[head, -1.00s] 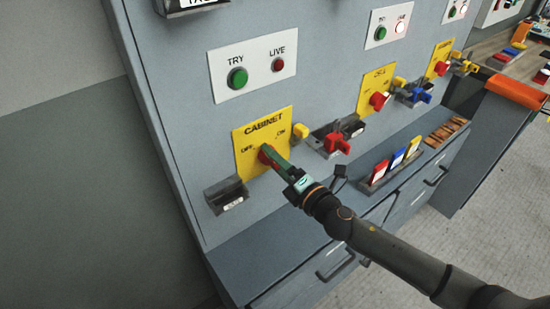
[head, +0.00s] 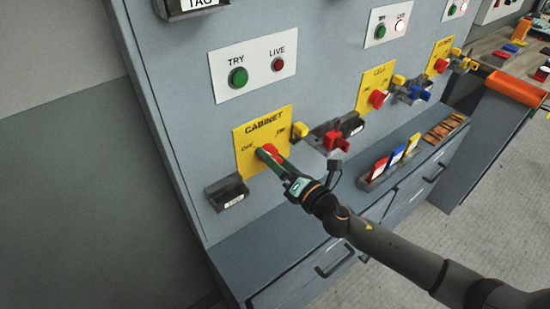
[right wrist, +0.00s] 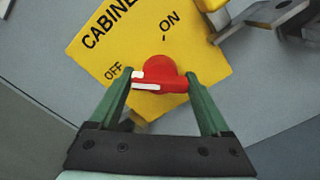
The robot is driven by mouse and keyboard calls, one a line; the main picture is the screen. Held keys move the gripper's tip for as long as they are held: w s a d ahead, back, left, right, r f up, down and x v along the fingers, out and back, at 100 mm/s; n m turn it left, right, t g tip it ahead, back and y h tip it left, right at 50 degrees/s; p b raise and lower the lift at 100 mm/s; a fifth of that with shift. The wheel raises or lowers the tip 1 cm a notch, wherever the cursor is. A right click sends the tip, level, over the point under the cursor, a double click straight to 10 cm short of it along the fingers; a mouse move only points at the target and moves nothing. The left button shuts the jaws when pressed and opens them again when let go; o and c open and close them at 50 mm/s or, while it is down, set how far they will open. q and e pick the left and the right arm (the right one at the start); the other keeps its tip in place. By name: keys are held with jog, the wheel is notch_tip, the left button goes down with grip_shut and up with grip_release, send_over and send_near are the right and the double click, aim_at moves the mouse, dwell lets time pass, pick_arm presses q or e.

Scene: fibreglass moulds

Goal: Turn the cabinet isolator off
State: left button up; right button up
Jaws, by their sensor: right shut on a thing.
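The cabinet isolator is a yellow plate (head: 249,164) marked CABINET, OFF and ON, with a red rotary handle (head: 270,150). In the right wrist view the handle (right wrist: 166,76) lies crosswise between the green fingers, and its white stripe points left, toward the OFF mark. My right gripper (head: 267,155) is shut on the handle; its fingers (right wrist: 163,84) also show in the right wrist view, one on each side. The fingers hide part of the plate in the head view. My left gripper is not in view.
Above are a green TRY button (head: 238,77) and a dark red LIVE lamp (head: 278,64). A yellow hasp piece (head: 299,130) and a red padlock (head: 335,141) sit close right of the plate. A ledge with coloured tags (head: 381,165) runs below.

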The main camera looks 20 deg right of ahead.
jog(key=shift+f, duration=0.1)
jog(key=o, duration=1.2)
jog(key=b+v, duration=0.3)
jog(key=v, duration=0.9)
jog(key=shift+s, duration=0.25)
jog(key=s+d+f+m+g+h, duration=0.2)
jog(key=s+f+m+g+h, duration=0.15)
jog(key=f+m, duration=0.9)
jog(key=s+a+f+m+g+p, duration=0.1)
jog(key=s+a+f+m+g, duration=0.3)
jog(key=s+f+m, duration=0.6)
notch_tip(320, 180, down, 2)
jog(key=a+m, duration=0.1)
jog(key=m, duration=0.5)
jog(key=shift+s+f+m, duration=0.2)
jog(key=shift+s+m, duration=0.15)
jog(key=shift+s, duration=0.05)
